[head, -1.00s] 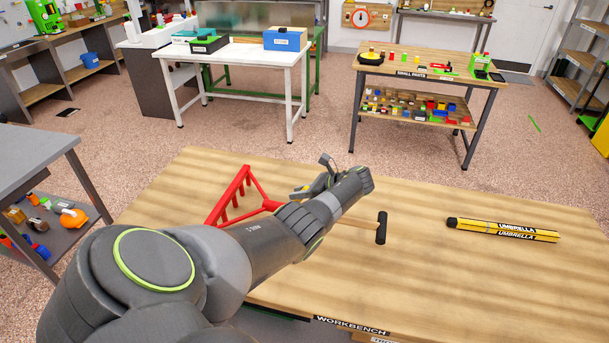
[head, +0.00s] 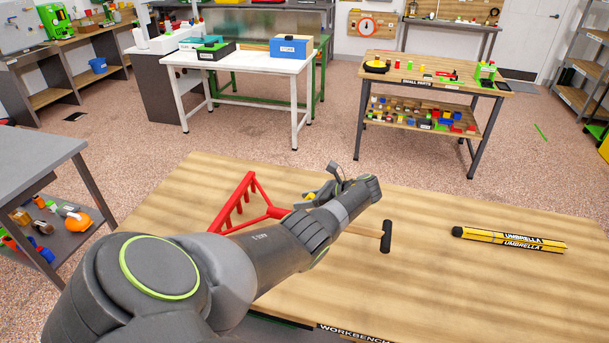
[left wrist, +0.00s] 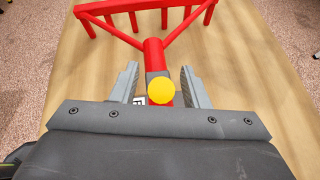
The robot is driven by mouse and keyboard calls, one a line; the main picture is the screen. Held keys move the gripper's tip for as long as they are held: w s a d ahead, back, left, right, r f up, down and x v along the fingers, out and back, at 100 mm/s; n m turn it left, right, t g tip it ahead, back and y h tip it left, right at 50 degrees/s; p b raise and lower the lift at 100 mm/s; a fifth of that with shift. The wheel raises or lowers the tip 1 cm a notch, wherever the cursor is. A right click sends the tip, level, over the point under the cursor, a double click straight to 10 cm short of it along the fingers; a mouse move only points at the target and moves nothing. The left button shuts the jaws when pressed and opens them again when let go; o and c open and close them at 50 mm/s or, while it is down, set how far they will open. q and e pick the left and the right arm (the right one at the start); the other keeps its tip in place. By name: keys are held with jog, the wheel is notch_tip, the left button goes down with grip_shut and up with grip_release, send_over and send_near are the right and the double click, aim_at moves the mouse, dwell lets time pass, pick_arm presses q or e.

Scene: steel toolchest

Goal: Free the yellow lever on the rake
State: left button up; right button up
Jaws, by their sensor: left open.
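The red rake (head: 240,204) lies on the wooden workbench, with its toothed head to the left and a wooden handle ending in a black grip (head: 386,236) to the right. In the left wrist view the rake's red head (left wrist: 145,20) is at the top and its red neck runs down between my fingers. The yellow lever (left wrist: 161,91) shows as a round yellow end over the grey part of that neck. My left gripper (left wrist: 158,85) is open, with one finger on each side of the neck and lever. Contact cannot be told. My right gripper is not in view.
The workbench (head: 440,290) also holds a yellow umbrella box (head: 510,239) at the right, clear of the rake. Bare wood lies around both. A grey table (head: 35,150) stands at the left. Other tables stand farther back.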

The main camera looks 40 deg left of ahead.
pick_arm(q)
jog(key=b+v, duration=0.2)
jog(key=v, duration=1.4)
jog(key=shift+w+d+r+b, duration=0.15)
jog(key=shift+d+r+b, duration=0.05)
jog(key=shift+b, duration=0.2)
